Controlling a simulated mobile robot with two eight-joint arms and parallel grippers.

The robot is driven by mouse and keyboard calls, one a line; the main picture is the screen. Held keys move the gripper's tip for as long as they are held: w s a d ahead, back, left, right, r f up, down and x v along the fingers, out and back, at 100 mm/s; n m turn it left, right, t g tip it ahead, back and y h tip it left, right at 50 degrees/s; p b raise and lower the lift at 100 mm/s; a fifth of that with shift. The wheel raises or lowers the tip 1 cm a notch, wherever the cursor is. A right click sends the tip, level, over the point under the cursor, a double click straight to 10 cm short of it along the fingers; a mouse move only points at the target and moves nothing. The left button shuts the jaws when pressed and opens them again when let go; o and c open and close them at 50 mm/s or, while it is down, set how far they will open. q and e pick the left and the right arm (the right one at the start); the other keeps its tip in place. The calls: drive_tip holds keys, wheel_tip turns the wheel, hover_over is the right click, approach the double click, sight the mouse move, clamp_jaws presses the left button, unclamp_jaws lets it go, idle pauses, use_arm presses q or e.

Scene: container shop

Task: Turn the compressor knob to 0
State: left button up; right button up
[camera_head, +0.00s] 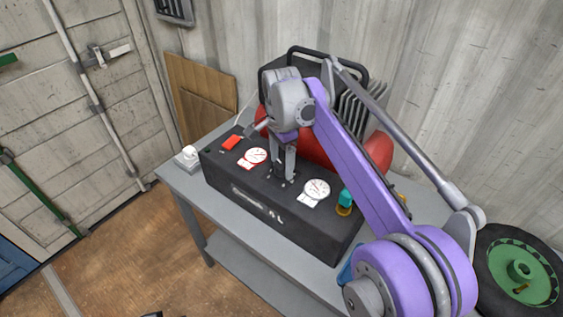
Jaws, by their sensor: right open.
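The compressor (285,222) is a black box with a red tank (376,152) behind it, standing on a grey table. Its top panel carries a red switch (232,142), two white round gauges, one on the left (255,156) and one on the right (317,189), and a teal and yellow fitting (345,203). My right gripper (283,175) points down at the panel between the two gauges, with its fingers open. I cannot make out the knob; the gripper covers the panel there. Whether the fingers touch anything is unclear. My left gripper is out of view.
The grey table (185,182) has a lower shelf and a small white object (188,154) at its left corner. A green and black wheel-like reel (520,268) is at the right. Corrugated wall stands close behind. Wooden floor is clear at the front left.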

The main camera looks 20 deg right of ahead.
drive_tip(key=shift+c, duration=0.3)
clamp_jaws()
drive_tip(key=shift+n, duration=0.4)
drive_tip(key=shift+n+p, duration=0.7)
drive_tip(key=shift+n, duration=0.3)
drive_tip(key=n+p, duration=0.1)
drive_tip(key=n, duration=0.2)
drive_tip(key=shift+n, duration=0.3)
drive_tip(key=n+p, duration=0.1)
drive_tip(key=n, duration=0.2)
drive_tip(key=shift+n, duration=0.3)
drive_tip(key=shift+n+p, duration=0.4)
drive_tip(key=shift+n, duration=1.3)
